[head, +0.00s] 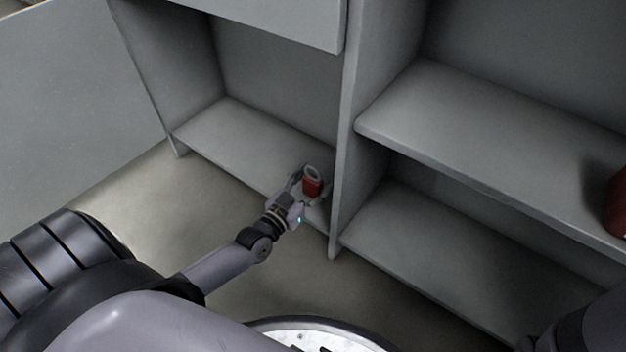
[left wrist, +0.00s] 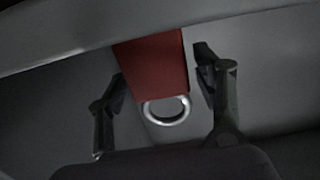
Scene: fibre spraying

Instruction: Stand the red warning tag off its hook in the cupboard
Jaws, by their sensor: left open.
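The red warning tag (head: 313,187) is upright at the lower left compartment of the cupboard, near the upright divider, with a pale ring on top. In the left wrist view the red tag (left wrist: 152,66) shows with its ring (left wrist: 166,110) towards the bottom of the picture. My left gripper (head: 310,184) is open, with one finger on each side of the tag. In the left wrist view a gap shows between the tag and the right finger; contact on the left is unclear. No hook can be made out. My right gripper is out of view.
The lower left shelf (head: 240,136) is bare to the left of the tag. The divider (head: 340,190) stands close on the right. A red object (head: 619,202) is cut off on the right-hand shelf (head: 480,135). An overhanging panel is above left.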

